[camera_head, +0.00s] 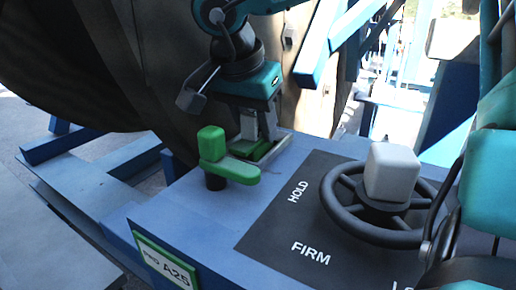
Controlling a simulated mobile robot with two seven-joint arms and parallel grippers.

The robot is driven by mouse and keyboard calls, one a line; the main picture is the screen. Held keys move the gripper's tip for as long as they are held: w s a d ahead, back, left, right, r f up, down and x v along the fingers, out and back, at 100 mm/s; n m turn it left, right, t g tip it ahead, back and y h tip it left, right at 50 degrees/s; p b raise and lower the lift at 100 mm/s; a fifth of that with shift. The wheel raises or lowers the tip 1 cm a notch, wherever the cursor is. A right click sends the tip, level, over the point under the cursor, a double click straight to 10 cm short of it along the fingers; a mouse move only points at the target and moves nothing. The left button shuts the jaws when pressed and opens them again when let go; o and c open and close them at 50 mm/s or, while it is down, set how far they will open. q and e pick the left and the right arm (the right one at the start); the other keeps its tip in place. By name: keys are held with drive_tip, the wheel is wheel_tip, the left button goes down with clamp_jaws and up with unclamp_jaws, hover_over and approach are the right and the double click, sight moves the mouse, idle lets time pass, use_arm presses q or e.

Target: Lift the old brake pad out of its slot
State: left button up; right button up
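The old brake pad cannot be made out. The fingers and the slot's edge may hide it, so I cannot tell whether the gripper is shut on it.
A green lever with a block knob (213,146) stands just left of the slot. A dark handwheel with a white block knob (392,172) sits on the plate marked HOLD and FIRM (300,215). The large reel (130,60) rises behind. A label reading A25 (165,265) is on the housing's front.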

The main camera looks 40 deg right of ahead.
clamp_jaws()
drive_tip(key=shift+r, duration=0.1)
